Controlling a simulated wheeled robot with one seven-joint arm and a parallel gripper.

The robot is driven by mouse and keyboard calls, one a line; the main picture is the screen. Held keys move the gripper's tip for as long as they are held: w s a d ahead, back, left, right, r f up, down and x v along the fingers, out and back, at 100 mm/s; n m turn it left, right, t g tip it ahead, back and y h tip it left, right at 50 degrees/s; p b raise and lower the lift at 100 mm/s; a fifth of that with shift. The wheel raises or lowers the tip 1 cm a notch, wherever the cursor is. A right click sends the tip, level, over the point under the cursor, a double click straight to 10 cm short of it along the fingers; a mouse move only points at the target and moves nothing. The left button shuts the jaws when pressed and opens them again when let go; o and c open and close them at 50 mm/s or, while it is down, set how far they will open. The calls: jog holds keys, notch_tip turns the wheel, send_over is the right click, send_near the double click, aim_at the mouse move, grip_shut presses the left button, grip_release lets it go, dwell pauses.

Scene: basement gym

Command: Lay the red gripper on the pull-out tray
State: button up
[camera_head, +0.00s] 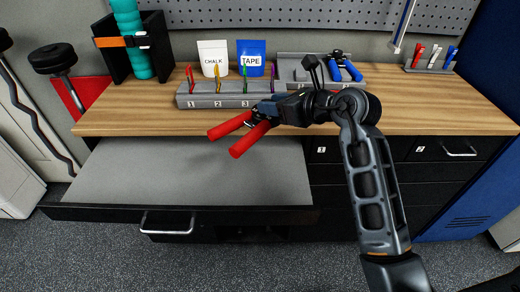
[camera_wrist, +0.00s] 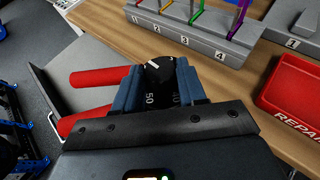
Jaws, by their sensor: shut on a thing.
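The red gripper, a hand exerciser with two red handles (camera_head: 249,139), is held in my gripper (camera_head: 263,112). In the wrist view its handles (camera_wrist: 100,77) point left, and its dark numbered dial sits between my blue fingers (camera_wrist: 160,88). My gripper is shut on this dial end. The pull-out tray (camera_head: 190,178) is slid out from under the bench top at the left; its grey surface is bare. The handles are above the tray's back right part, near the bench's front edge, and appear clear of the surface. The tray also shows in the wrist view (camera_wrist: 88,48).
A numbered grey rack (camera_head: 212,100) with several coloured clips stands on the wooden bench (camera_head: 130,118). Chalk (camera_head: 213,58) and tape (camera_head: 251,58) packs stand behind it. A red repair box (camera_wrist: 288,95) is at the wrist view's right. Closed drawers (camera_head: 450,150) are right of the tray.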

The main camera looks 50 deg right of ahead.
notch_tip(320, 180, down, 15)
jog(key=shift+f+b, duration=0.1)
jog(key=shift+b, duration=0.45)
jog(key=o, duration=1.2)
jog(key=shift+f, duration=0.1)
jog(key=shift+c, duration=0.2)
jog(key=shift+s, duration=0.15)
jog(key=v, duration=1.2)
